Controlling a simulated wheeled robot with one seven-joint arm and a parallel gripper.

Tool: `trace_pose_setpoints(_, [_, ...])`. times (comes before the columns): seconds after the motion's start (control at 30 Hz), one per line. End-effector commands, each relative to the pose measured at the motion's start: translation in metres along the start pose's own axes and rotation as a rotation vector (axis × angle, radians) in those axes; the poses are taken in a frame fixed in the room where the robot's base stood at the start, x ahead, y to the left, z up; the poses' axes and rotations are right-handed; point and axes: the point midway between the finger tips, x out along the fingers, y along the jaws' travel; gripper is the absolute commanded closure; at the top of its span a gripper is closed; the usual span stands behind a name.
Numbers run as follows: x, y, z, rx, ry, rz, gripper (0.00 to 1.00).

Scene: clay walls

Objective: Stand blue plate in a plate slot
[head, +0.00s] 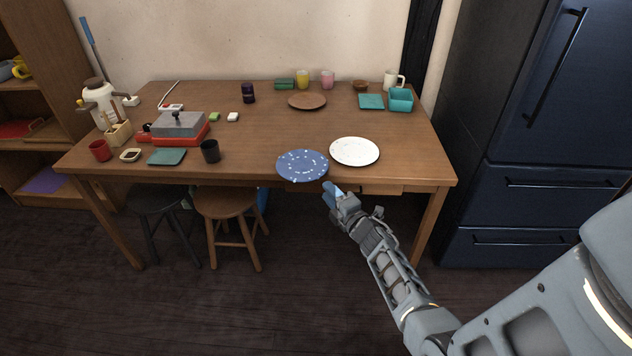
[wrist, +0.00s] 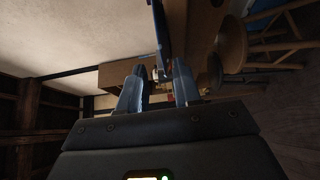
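The blue plate (head: 302,166), with white speckles, lies flat at the table's front edge, its near rim slightly over the edge in the head view. My gripper (head: 334,191) is just off the plate's near right rim, low in front of the table edge. In the wrist view my gripper (wrist: 160,86) has its fingers apart. A thin dark blue strip (wrist: 161,32), which looks like the plate edge-on, lines up with the gap. I cannot tell whether the rim is between the fingers. I cannot make out a plate slot in either view.
A white plate (head: 354,151) lies right of the blue plate on the wooden table (head: 255,135). A brown plate (head: 307,101) is farther back. A black cup (head: 210,151) and a red-grey grill (head: 180,127) stand left. Stools (head: 228,205) are below. The table's middle is clear.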

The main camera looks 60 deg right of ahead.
Motion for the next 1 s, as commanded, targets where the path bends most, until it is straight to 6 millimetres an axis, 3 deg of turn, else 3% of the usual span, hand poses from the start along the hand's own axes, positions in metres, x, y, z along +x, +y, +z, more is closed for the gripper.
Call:
trace_pose_setpoints(0.3, [0.043, -0.003, 0.001, 0.0, 0.0, 0.001, 0.67])
trace_pose_setpoints(0.5, [0.061, -0.002, -0.001, 0.001, 0.001, 0.001, 0.67])
trace_pose_setpoints(1.0, [0.069, 0.0, 0.0, 0.002, -0.001, 0.0, 0.69])
